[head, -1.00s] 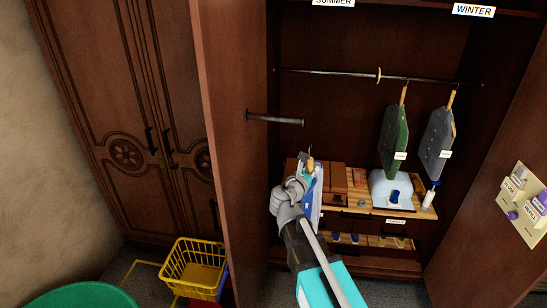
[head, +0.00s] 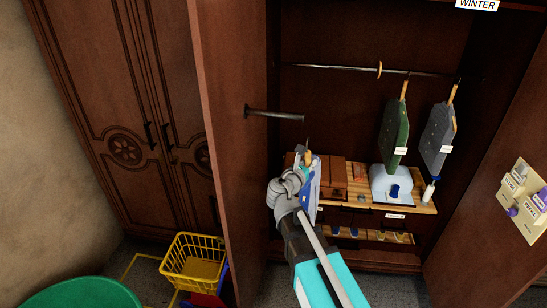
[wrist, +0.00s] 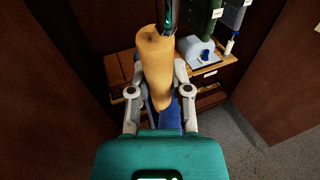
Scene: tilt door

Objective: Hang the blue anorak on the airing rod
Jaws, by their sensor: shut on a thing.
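My gripper (head: 303,166) is shut on the wooden hanger (wrist: 157,62) of the blue anorak (head: 316,184). The wrist view shows my gripper (wrist: 160,92) with a finger on each side of the hanger. The anorak's blue cloth (wrist: 168,115) hangs below the hanger, mostly hidden by the hanger and gripper. The airing rod (head: 278,115) is a short dark rod sticking out to the right from the open left door. The anorak is below the rod's free end and apart from it, in front of the wardrobe.
Inside the wardrobe, a green garment (head: 392,132) and a grey garment (head: 437,138) hang from the long rail (head: 340,69). A wooden shelf (head: 420,205) holds boxes and bottles. The left door (head: 228,160) stands close to my arm. A yellow basket (head: 193,262) is on the floor at left.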

